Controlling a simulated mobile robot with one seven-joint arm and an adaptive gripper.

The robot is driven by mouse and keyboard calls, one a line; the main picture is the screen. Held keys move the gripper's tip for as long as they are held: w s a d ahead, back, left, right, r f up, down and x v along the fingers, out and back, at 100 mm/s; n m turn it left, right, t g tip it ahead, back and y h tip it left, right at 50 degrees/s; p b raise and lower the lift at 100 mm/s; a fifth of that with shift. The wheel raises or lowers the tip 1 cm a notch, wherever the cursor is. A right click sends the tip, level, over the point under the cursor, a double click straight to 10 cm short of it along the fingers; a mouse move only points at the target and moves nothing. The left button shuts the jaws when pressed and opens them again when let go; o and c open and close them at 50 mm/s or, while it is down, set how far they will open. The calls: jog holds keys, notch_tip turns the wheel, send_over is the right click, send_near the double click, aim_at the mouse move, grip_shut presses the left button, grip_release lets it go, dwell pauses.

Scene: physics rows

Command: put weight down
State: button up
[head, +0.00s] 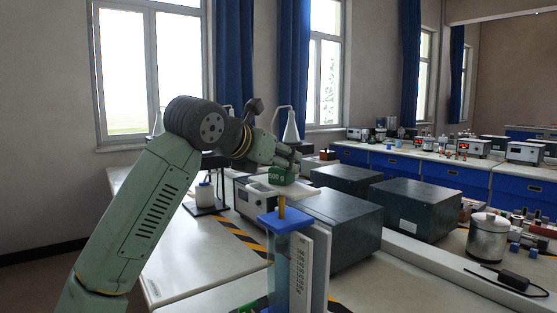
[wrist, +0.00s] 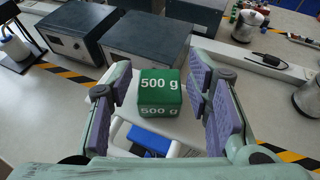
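The weight is a green block marked "500 g" (head: 284,176); in the wrist view (wrist: 161,92) it sits upright between my fingers. My gripper (wrist: 162,88) is open, with purple pads on both sides of the weight and a narrow visible gap on each side. In the head view my gripper (head: 291,160) is right at the weight. The weight appears to rest on a thin white plate (head: 300,189) above a yellow rod. The rod rises from a blue-capped column (head: 285,221) with a numbered scale. The contact under the weight is hard to see.
Dark grey boxes (head: 345,228) stand behind and right of the column. A white-faced instrument (head: 252,198) is behind it. A metal pot (head: 488,238) stands at the right. The white bench has free room (head: 205,255) left of the column, near striped tape.

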jog(key=shift+o, duration=0.8)
jog(key=shift+r, duration=0.2)
jog(key=b+v, duration=0.2)
jog(key=v, duration=1)
jog(key=shift+b, duration=0.3)
jog(key=shift+d, duration=0.1)
